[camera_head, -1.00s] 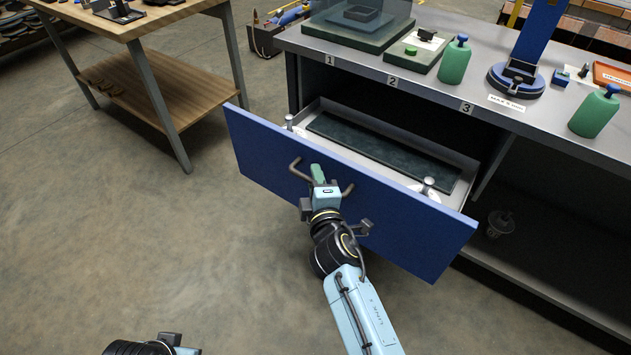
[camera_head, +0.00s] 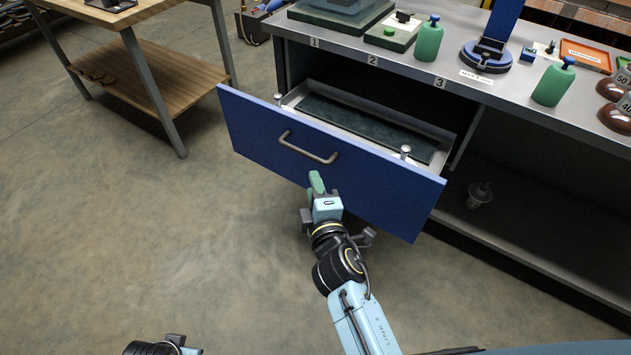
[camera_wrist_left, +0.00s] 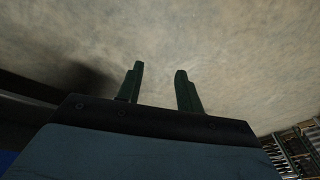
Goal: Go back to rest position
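My right gripper (camera_head: 316,184) is in front of the blue drawer (camera_head: 270,150), just below and apart from its grey handle (camera_head: 308,152). One green finger shows; the other is hidden, so its opening cannot be judged. The drawer stands pulled out. In the left wrist view my left gripper (camera_wrist_left: 160,70) has its two dark green fingers apart with only floor beyond. In the head view only part of my left arm shows at the bottom left edge; its fingers are out of frame.
The grey workbench (camera_head: 400,68) carries green bottles (camera_head: 429,40), a blue stand (camera_head: 486,55) and brown insulators (camera_head: 618,112). A wooden table (camera_head: 140,70) stands at the left. Open floor (camera_head: 180,230) lies left of the right arm.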

